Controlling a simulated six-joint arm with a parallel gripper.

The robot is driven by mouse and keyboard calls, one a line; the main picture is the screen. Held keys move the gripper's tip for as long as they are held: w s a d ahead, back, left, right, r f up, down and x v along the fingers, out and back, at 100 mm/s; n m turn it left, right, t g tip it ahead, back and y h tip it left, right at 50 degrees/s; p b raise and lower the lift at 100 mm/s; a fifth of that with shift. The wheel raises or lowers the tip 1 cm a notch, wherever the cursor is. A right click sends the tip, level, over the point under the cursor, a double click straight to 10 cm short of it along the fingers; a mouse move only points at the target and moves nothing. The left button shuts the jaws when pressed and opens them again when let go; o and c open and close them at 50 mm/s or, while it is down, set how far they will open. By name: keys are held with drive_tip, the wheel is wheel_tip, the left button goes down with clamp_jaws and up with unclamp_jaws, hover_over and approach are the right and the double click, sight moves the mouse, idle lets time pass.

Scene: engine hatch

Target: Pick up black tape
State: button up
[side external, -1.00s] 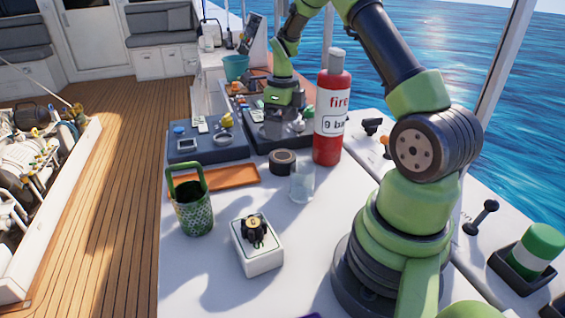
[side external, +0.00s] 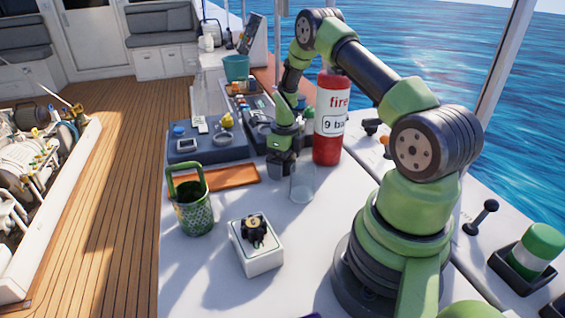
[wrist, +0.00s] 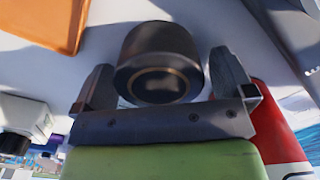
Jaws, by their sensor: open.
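The black tape (wrist: 160,62) is a dark roll on the white table, seen in the wrist view between and just beyond my two fingers. My gripper (wrist: 168,88) is open, with one finger on each side of the roll. In the side external view my gripper (side external: 281,168) is low over the table where the tape stands, and it hides the tape there. I cannot tell whether the fingers touch the tape.
A clear glass (side external: 302,184) stands close to my gripper, and a red fire extinguisher (side external: 328,135) is just behind it. An orange tray (side external: 230,176) lies to the left, with a green basket (side external: 192,208) nearby. A white box (side external: 257,252) is in front. Dark trays (side external: 205,150) are behind.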

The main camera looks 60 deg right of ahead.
drive_tip(key=shift+c, duration=0.2)
drive_tip(key=c, duration=0.9)
drive_tip(key=shift+c, duration=0.2)
drive_tip(key=shift+r, duration=0.15)
